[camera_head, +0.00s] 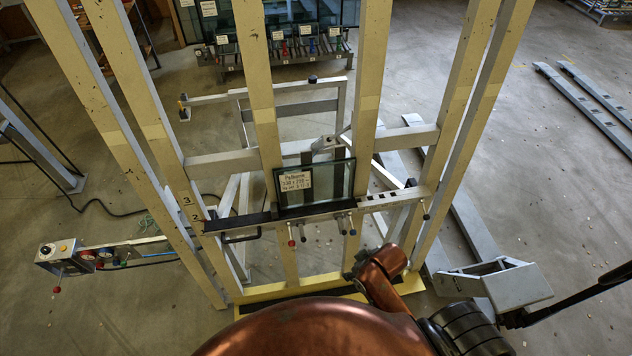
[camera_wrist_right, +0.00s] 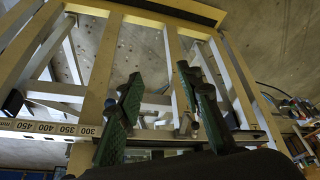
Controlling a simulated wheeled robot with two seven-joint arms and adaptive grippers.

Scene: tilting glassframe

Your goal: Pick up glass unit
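The glass unit (camera_head: 322,180) is a small, dark-edged pane with a white label at its left. It stands nearly upright on the ledge (camera_head: 262,217) of the cream tilting frame (camera_head: 262,100), near the middle. My right gripper (camera_wrist_right: 160,88) shows in the right wrist view with two green-padded fingers spread apart and nothing between them. Frame posts and a numbered scale (camera_wrist_right: 45,128) lie beyond the fingers. I cannot make out the glass unit in that view. In the head view my copper arm is below the frame, and no fingers show. My left gripper is not in view.
Small coloured-knob levers (camera_head: 292,238) hang under the ledge. A control box (camera_head: 62,255) on a bar juts out at the left. A grey pallet truck (camera_head: 500,285) stands close at the right. A rack with glass panes (camera_head: 285,45) is behind. The floor at the right is mostly open.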

